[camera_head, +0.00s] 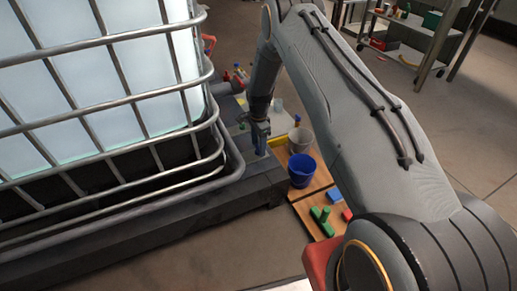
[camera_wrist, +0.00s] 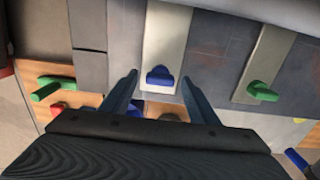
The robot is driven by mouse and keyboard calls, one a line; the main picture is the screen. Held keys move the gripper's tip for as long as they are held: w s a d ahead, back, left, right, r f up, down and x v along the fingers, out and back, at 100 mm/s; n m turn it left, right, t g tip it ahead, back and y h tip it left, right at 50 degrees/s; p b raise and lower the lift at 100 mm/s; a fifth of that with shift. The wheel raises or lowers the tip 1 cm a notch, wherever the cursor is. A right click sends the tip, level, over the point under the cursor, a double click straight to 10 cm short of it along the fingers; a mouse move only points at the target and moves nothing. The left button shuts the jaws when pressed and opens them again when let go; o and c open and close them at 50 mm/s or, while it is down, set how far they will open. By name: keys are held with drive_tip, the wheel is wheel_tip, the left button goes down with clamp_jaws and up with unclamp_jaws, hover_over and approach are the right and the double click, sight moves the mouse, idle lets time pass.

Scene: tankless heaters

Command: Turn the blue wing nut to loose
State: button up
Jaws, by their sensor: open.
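The blue wing nut (camera_wrist: 160,76) sits on a pale upright plate (camera_wrist: 165,38) in the wrist view. My gripper (camera_wrist: 158,82) is open, with one finger to the left of the nut and one to the right. There is a visible gap on each side, and neither finger appears to touch it. How deep the nut lies between the fingers I cannot tell. In the head view my gripper (camera_head: 260,128) points down beside the caged tank, and the nut cannot be made out for certain there.
A green wing nut (camera_wrist: 262,91) sits on another pale plate to the right. In the head view a blue bucket (camera_head: 302,172) and a grey bucket (camera_head: 300,140) stand close to my gripper. Green blocks (camera_head: 321,218) lie on a board. The metal cage (camera_head: 110,100) rises at left.

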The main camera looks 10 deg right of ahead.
drive_tip(key=shift+f, duration=0.8)
drive_tip(key=c, duration=1)
drive_tip(key=shift+c, duration=0.2)
